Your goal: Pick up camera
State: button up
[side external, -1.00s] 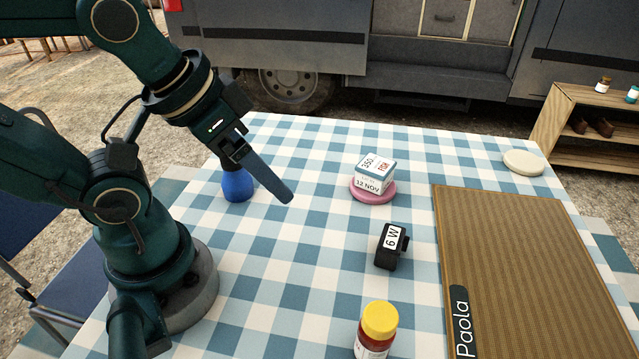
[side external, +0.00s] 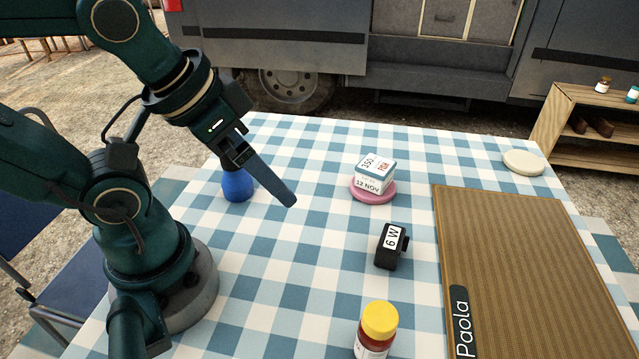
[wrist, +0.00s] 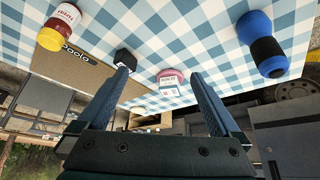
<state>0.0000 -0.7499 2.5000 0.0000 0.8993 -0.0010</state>
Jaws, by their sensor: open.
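The camera (side external: 391,246) is a small black block with a white label reading "6 W". It stands on the checked tablecloth left of the brown mat. It also shows in the wrist view (wrist: 125,58), just beyond the tip of the left finger. My gripper (side external: 291,203) hangs above the table, up and to the left of the camera in the side view. In the wrist view my gripper (wrist: 160,72) has its two fingers wide apart with nothing between them. It is clear of the camera.
A white labelled box (side external: 373,172) sits on a pink disc (side external: 359,193). A yellow-capped jar (side external: 376,330) stands near the front. A blue bottle (side external: 237,186) stands behind my gripper. A brown mat (side external: 530,270) marked "Paola" covers the right. A cream disc (side external: 524,162) lies at the back right.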

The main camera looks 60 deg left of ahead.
jog(key=w+r+m+t+h, duration=0.1)
jog(key=w+r+m+t, duration=0.25)
jog(key=w, duration=0.55)
jog(key=w+r+m+t, duration=0.3)
jog(key=w+m+t, duration=0.15)
jog(key=w, duration=0.55)
jog(key=m+g+h, duration=0.5)
jog(key=g+h, duration=0.1)
jog(key=h, duration=0.4)
send_over(385, 235)
jog(key=a, duration=0.2)
notch_tip(385, 235, down, 15)
jog(key=shift+n, duration=0.8)
jog(key=f, duration=0.1)
jog(key=s+f, duration=0.1)
jog(key=f, duration=0.1)
jog(key=s+f, duration=0.1)
jog(key=shift+a+f, duration=0.15)
jog(key=shift+a, duration=0.2)
jog(key=shift+x, duration=2.5)
jog(key=c, duration=1.4)
